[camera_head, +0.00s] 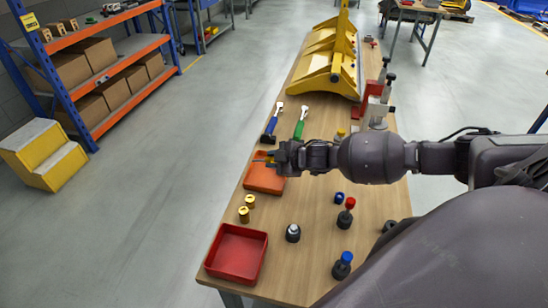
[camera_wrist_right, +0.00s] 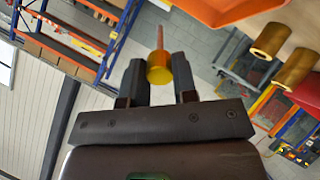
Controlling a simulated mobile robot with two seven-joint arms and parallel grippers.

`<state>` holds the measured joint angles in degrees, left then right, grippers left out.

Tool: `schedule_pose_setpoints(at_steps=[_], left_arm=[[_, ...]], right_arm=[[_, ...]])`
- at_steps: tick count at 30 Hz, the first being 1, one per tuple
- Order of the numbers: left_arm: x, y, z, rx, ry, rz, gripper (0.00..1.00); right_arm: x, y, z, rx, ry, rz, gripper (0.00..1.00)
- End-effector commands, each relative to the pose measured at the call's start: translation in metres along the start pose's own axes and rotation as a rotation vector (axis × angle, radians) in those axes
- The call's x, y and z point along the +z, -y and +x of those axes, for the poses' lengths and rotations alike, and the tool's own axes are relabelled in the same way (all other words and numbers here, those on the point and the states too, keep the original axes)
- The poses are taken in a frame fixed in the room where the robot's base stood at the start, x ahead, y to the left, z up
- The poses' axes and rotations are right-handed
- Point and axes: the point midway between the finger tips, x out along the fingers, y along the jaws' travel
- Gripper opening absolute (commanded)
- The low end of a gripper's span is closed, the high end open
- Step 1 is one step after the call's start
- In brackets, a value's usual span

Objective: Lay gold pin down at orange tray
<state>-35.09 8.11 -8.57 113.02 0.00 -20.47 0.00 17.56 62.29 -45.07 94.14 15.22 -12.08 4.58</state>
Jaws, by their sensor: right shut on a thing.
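My right gripper (camera_head: 274,159) is shut on the gold pin and holds it at the orange tray (camera_head: 265,184), over its far part in the head view. In the right wrist view the gold pin (camera_wrist_right: 159,69) sits between the two fingertips, its thin stem pointing away from the palm. The orange tray also shows at the top of that view (camera_wrist_right: 232,12). The gripper hides part of the tray. I cannot tell whether the pin touches the tray. My left gripper is not in view.
Two more gold pieces (camera_head: 244,214) stand between the orange tray and a red tray (camera_head: 262,258). Hammers with blue and green handles (camera_head: 299,128) lie beyond the orange tray. Dark pieces with red and blue tops (camera_head: 345,219) stand at right. A yellow rack (camera_head: 325,80) stands farther back.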

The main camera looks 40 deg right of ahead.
Motion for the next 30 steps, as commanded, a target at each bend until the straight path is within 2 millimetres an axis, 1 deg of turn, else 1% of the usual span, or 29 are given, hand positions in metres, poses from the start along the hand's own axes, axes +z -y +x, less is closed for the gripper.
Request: schedule_pose_setpoints(at_steps=[18, 22, 30], left_arm=[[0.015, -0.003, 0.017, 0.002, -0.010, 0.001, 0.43], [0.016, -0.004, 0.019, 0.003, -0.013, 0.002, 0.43], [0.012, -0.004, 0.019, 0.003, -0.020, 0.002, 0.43]], right_arm=[[0.031, 0.031, 0.025, 0.000, -0.001, 0.000, 0.04], [0.034, 0.033, 0.028, 0.000, 0.000, -0.001, 0.04], [0.034, 0.034, 0.028, 0.001, 0.000, -0.001, 0.04]])
